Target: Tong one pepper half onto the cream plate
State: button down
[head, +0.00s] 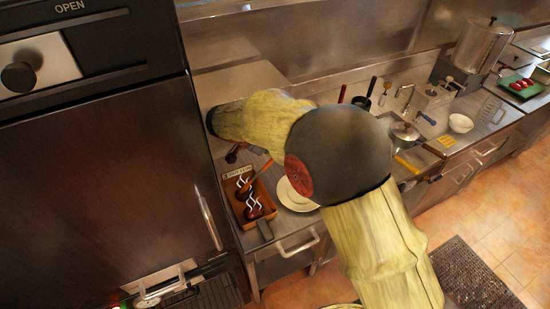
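A small char grill (268,207) stands on the steel counter left of centre. Dark red pieces (255,206), probably pepper halves, lie in it with pale wavy marks over them; their exact count is hard to tell. The cream plate (290,197) is just right of the grill, partly hidden behind my arm, and its visible part is empty. My gripper (234,154) is mostly hidden beneath my arm, above the back of the grill; its fingers are too small and dark to read. An orange-brown stick-like piece (262,174) slants below it, possibly the tongs.
A tall dark oven (110,170) stands close on the left. Behind and right of my arm are a dark utensil holder (361,102), a pot (404,133), a white bowl (460,123) and a green board (520,88). A steel wall backs the counter.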

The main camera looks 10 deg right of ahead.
jog(key=shift+r, duration=0.25)
jog(key=c, duration=1.9)
grip_release()
jog(key=w+a+f+n+t+y+b, duration=0.2)
jog(key=a+f+n+t+y, duration=0.15)
jog(key=f+n, duration=0.35)
jog(key=s+d+f+b, duration=0.1)
jog(key=d+b, duration=0.2)
jog(key=d+f+n+b, duration=0.1)
jog(key=d+b, duration=0.2)
jog(key=d, duration=0.1)
jog(key=s+d+f+n+y+b, duration=0.1)
jog(key=d+f+b, duration=0.1)
jog(key=d+b, duration=0.1)
jog(key=shift+s+d, duration=0.35)
jog(key=shift+d, duration=0.1)
